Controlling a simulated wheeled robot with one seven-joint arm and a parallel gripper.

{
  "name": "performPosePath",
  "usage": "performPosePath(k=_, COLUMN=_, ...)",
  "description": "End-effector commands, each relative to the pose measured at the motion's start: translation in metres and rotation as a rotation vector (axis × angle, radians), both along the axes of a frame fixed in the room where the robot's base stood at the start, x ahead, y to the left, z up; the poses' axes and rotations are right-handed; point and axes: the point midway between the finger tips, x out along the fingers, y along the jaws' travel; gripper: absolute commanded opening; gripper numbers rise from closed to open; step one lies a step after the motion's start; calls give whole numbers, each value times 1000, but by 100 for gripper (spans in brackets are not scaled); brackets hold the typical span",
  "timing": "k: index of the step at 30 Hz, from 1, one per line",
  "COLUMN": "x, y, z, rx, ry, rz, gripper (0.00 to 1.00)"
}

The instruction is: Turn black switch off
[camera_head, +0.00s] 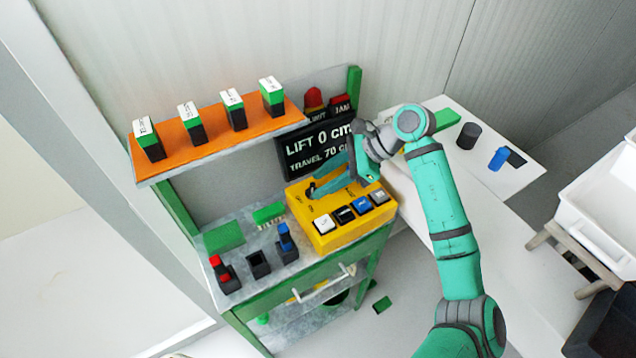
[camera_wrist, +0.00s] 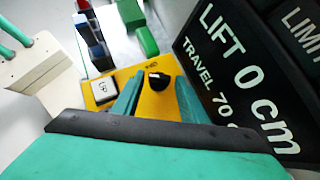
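The black switch (camera_wrist: 158,80) is a small knob on top of the yellow control box (camera_head: 329,239). In the wrist view it sits between the two teal fingers of my gripper (camera_wrist: 157,92), just beyond their tips. A gap shows between the fingers, so my gripper is open. In the head view my gripper (camera_head: 318,190) reaches down to the back left of the box, and the black switch (camera_head: 311,188) shows at its fingertips. I cannot tell whether the fingers touch the knob. The small labels beside the switch are too small to read.
Several square buttons (camera_head: 343,215) line the box's front. A black display (camera_head: 312,151) reading "LIFT 0 cm" stands close behind. An orange shelf (camera_head: 213,138) with several green-black blocks is upper left. Red and blue blocks (camera_head: 286,240) stand left of the box on the bench.

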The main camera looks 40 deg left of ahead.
Motion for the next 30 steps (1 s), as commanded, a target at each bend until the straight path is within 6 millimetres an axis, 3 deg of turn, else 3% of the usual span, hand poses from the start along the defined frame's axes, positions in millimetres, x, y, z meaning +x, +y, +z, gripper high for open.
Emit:
performPosePath(k=6, x=-8, y=10, z=-12, rx=1, ry=1, rz=0, gripper=39)
performPosePath(k=15, x=-9, y=11, z=-14, rx=1, ry=0, rz=-1, gripper=39)
performPosePath(k=16, x=-9, y=11, z=-14, rx=1, ry=0, rz=-1, gripper=37)
performPosePath(k=20, x=-9, y=11, z=-14, rx=1, ry=0, rz=-1, gripper=9)
performPosePath(k=30, x=-9, y=10, z=-14, rx=0, ry=-1, rz=-36, gripper=9)
